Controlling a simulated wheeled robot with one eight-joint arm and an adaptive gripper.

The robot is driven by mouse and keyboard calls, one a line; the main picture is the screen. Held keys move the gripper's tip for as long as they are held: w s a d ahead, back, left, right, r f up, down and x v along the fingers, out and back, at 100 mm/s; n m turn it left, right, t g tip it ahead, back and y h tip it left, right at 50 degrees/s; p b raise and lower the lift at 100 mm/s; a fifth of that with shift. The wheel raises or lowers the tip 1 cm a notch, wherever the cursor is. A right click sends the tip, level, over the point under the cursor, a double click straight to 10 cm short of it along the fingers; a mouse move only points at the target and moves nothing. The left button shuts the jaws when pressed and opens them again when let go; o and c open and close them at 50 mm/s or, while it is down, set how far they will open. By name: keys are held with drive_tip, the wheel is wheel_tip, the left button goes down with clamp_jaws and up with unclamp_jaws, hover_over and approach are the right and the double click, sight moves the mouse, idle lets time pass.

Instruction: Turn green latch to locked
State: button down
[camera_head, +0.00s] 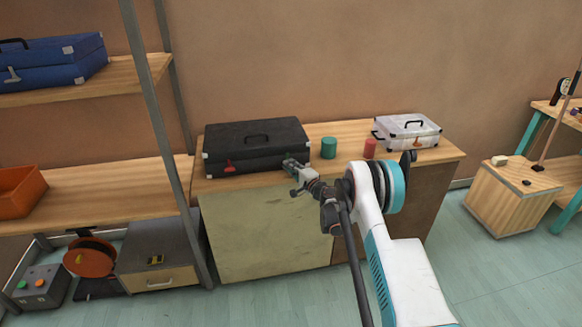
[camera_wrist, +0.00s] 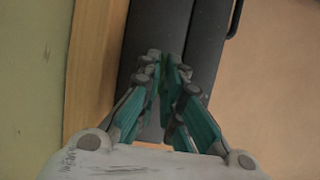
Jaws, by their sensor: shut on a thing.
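The black case (camera_head: 255,142) lies closed on the wooden-topped cabinet. My gripper (camera_head: 292,167) is at the right part of its front side, and in the wrist view its fingers (camera_wrist: 164,80) are closed together against the case (camera_wrist: 160,25). A small green piece, the green latch (camera_wrist: 166,65), shows between the fingertips. Its turned position cannot be told, because the fingers cover most of it. In the head view the latch is hidden behind my gripper. A red latch (camera_head: 229,167) is on the left part of the same case front.
A green cylinder (camera_head: 328,148) and a red cylinder (camera_head: 370,148) stand right of the case. A white case (camera_head: 407,128) lies farther right on the cabinet top (camera_head: 440,153). A shelf post (camera_head: 172,140) rises to the left. Open floor lies right of the cabinet.

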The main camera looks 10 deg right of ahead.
drive_tip(key=c, duration=1.8)
unclamp_jaws()
drive_tip(key=shift+o, duration=0.2)
drive_tip(key=shift+s, duration=0.1)
drive_tip(key=v, duration=1.2)
